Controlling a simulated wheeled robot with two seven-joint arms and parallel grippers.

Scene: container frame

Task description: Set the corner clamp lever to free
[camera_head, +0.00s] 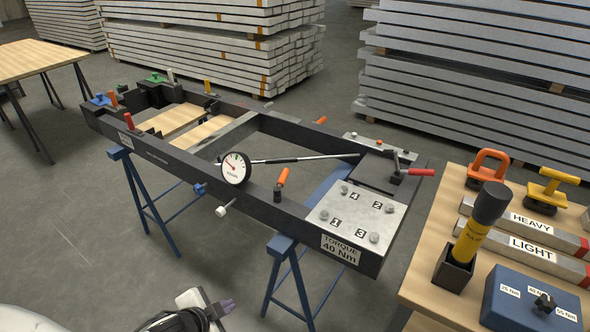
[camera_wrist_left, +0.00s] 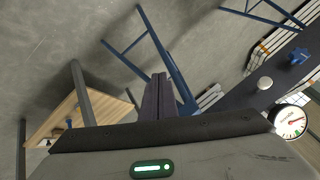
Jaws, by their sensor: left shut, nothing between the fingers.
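A clamp with a red-handled lever (camera_head: 421,172) sits on the right corner of the dark frame (camera_head: 262,208). Its handle points right, lying roughly level; I cannot read any mark for its setting. My left gripper (camera_head: 224,307) is low at the bottom of the head view, in front of the frame and well apart from the lever. In the left wrist view its fingers (camera_wrist_left: 158,92) are together, with nothing between them. The lever does not show in the wrist view. My right gripper is in neither view.
Blue trestles (camera_head: 290,270) carry the frame. A plate marked TORQUE 40 Nm (camera_head: 357,216) lies beside the lever. A wooden table (camera_head: 425,265) with tools stands at right.

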